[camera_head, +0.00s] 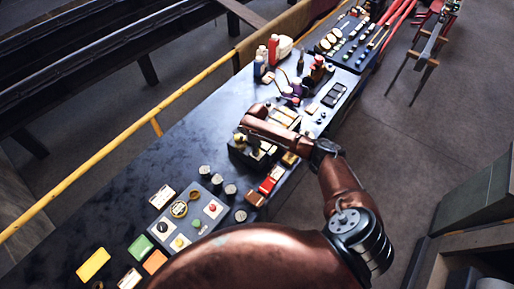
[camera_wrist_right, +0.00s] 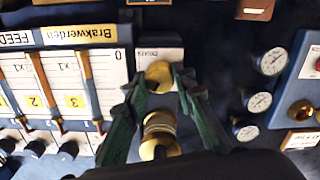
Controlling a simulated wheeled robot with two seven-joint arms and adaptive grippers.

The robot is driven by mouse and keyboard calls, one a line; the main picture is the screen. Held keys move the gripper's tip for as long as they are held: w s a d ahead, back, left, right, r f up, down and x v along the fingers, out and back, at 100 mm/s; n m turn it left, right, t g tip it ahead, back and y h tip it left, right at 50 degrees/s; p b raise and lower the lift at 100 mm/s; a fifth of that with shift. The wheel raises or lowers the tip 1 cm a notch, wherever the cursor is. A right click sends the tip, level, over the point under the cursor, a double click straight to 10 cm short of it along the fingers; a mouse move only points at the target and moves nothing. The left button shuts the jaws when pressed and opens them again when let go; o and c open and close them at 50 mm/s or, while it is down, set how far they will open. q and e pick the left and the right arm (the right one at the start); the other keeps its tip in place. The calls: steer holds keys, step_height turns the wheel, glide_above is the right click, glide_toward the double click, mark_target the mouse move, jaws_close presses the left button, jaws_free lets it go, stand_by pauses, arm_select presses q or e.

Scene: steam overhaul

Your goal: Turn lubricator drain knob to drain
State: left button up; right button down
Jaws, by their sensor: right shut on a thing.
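In the right wrist view a brass knob (camera_wrist_right: 158,75) sits between the fingertips of my right gripper (camera_wrist_right: 160,80), below a small pale label plate (camera_wrist_right: 158,53) whose text I cannot read surely. The green-black fingers are shut on it from both sides. A second, ribbed brass part (camera_wrist_right: 160,135) shows between the fingers, closer to the palm. To the left is the lubricator's white scale panel (camera_wrist_right: 100,75) with upright brass rods. In the head view my right gripper (camera_head: 244,136) reaches down over the lubricator and mostly hides the knob. My left gripper is not in view.
Several round gauges (camera_wrist_right: 259,102) stand to the right of the knob. In the head view a grey button panel (camera_head: 188,220) lies nearer on the dark bench, and bottles (camera_head: 273,48) stand beyond. A yellow rail (camera_head: 155,125) runs along the bench's left side.

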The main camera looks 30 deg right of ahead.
steer(key=m, duration=0.6)
steer(key=shift+m, duration=0.3)
steer(key=m, duration=0.5)
steer(key=shift+d, duration=0.1)
steer(key=shift+w+r+m, duration=0.1)
steer(key=shift+m, duration=0.3)
steer(key=c, duration=1.6)
jaws_free()
steer(key=shift+r, duration=0.15)
step_height(320, 180, up, 12)
steer(key=shift+f, duration=0.2)
steer(key=shift+f, duration=0.1)
